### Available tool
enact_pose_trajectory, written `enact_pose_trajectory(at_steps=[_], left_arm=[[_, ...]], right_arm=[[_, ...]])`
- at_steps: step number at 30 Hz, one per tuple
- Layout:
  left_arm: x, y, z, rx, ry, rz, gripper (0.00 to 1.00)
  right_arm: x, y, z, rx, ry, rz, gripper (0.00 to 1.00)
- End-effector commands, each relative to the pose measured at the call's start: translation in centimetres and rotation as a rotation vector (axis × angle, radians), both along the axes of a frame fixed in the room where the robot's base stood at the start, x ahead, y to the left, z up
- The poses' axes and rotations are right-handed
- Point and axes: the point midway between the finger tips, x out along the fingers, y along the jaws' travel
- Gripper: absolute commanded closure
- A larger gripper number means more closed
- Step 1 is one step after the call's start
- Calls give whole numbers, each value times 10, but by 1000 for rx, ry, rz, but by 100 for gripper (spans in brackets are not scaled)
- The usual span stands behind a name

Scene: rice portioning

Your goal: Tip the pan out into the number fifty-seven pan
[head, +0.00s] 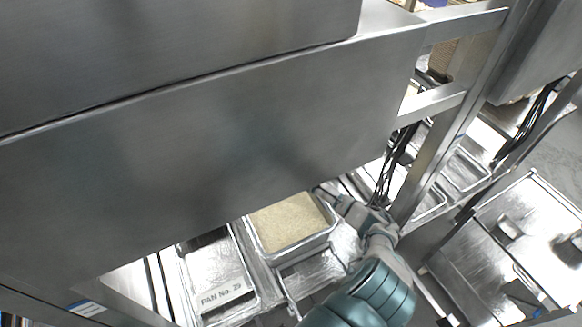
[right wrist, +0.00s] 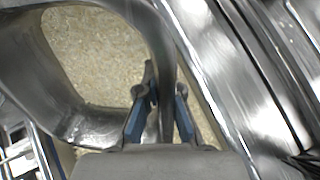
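A metal pan of pale rice (head: 333,233) sits below the steel housing in the head view, and its rice (head: 290,219) looks nearly level. My right gripper (head: 322,192) is at the pan's far right side. In the right wrist view the blue fingers of my right gripper (right wrist: 162,98) stand close on either side of a curved metal band of the rice pan (right wrist: 160,50), with rice visible behind. The gripper looks shut on this band, though the contact is partly hidden. A pan labelled "PAN No. 29" (head: 222,296) lies left of the rice pan. I see no number fifty-seven. My left gripper is out of view.
The large steel housing (head: 220,150) hangs over the pans and hides much of the area behind. A steel upright (head: 430,170) and dark cables (head: 388,172) stand right of my right gripper. A metal cart (head: 525,225) stands at far right.

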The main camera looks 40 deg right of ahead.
Motion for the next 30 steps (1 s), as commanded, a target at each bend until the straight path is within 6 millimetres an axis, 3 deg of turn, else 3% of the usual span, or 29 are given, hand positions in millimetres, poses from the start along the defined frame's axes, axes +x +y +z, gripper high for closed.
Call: enact_pose_trajectory(at_steps=[24,30], left_arm=[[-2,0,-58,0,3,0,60],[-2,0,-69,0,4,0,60]], right_arm=[[-4,5,15,-144,-139,0,100],[-10,12,25,-261,-243,2,100]])
